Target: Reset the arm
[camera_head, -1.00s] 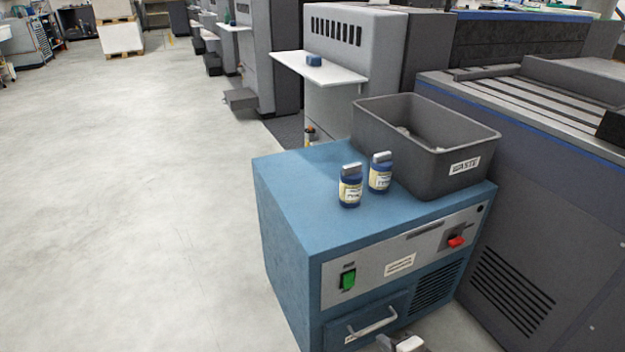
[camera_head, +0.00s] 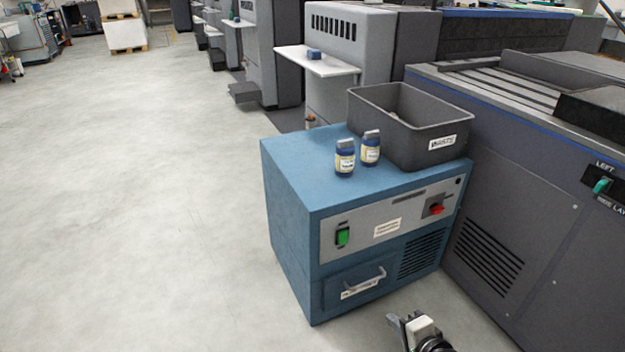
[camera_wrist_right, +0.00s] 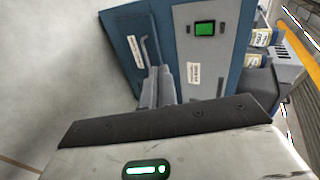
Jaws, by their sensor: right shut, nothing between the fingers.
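My right gripper (camera_head: 399,324) shows at the bottom of the head view, low in front of the blue cabinet (camera_head: 290,215). In the right wrist view its fingers (camera_wrist_right: 158,86) are together with nothing between them, pointing towards the cabinet front (camera_wrist_right: 175,30). The gripper looks apart from the cabinet in the head view. The cabinet front has a green switch (camera_head: 342,236), a red switch (camera_head: 437,209) and a drawer handle (camera_head: 364,284). My left gripper is not in view.
Two blue bottles, one (camera_head: 345,157) left of the other (camera_head: 370,149), stand on the cabinet beside a grey waste bin (camera_head: 420,150). A grey machine (camera_head: 520,200) with a green knob (camera_head: 602,186) stands at the right. The floor (camera_head: 130,200) on the left is clear.

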